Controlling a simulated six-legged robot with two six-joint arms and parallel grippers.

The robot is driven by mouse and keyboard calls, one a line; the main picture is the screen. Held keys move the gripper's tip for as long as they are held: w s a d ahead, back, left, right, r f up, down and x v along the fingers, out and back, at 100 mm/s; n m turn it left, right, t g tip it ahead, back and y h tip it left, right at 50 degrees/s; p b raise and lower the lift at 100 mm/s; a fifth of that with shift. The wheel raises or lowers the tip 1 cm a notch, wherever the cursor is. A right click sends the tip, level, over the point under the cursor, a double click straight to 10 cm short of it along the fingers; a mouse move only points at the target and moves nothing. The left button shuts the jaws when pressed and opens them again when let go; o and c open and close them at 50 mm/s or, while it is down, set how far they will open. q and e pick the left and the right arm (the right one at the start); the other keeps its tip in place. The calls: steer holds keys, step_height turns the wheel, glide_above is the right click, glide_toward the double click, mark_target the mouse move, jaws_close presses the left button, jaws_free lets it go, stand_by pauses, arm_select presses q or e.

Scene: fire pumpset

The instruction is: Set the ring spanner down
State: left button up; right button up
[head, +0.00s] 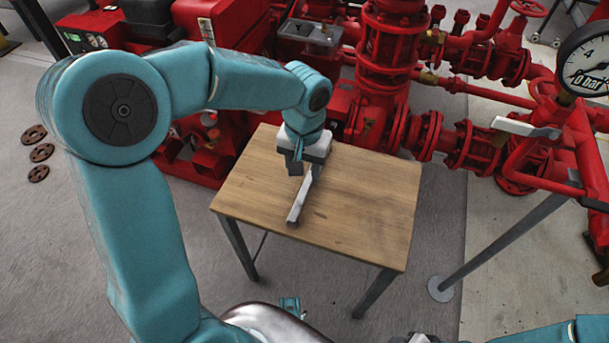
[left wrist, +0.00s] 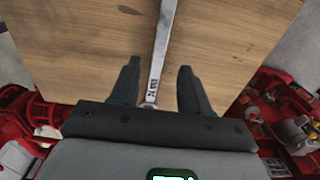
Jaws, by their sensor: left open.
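The ring spanner (head: 297,207) is a long silver-grey bar. It appears to lie on the wooden table (head: 365,215), with its near end towards the table's front edge. My left gripper (head: 303,168) is over the middle of the table, at the spanner's far part. In the left wrist view the spanner (left wrist: 161,45) runs between the two dark fingers of my left gripper (left wrist: 159,66), with a gap on each side. That gripper is open. The spanner's far end is hidden under the gripper in the head view. The fingers of my right gripper do not show.
Red pumps and pipes (head: 390,60) stand close behind the table. A pressure gauge (head: 587,65) is at the upper right. Rusty discs (head: 40,152) lie on the floor at the left. The table's right side and front left are clear.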

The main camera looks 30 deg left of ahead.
arm_select(q)
step_height(320, 180, up, 5)
steer(key=shift+f+p, duration=0.1)
steer(key=shift+p, duration=0.4)
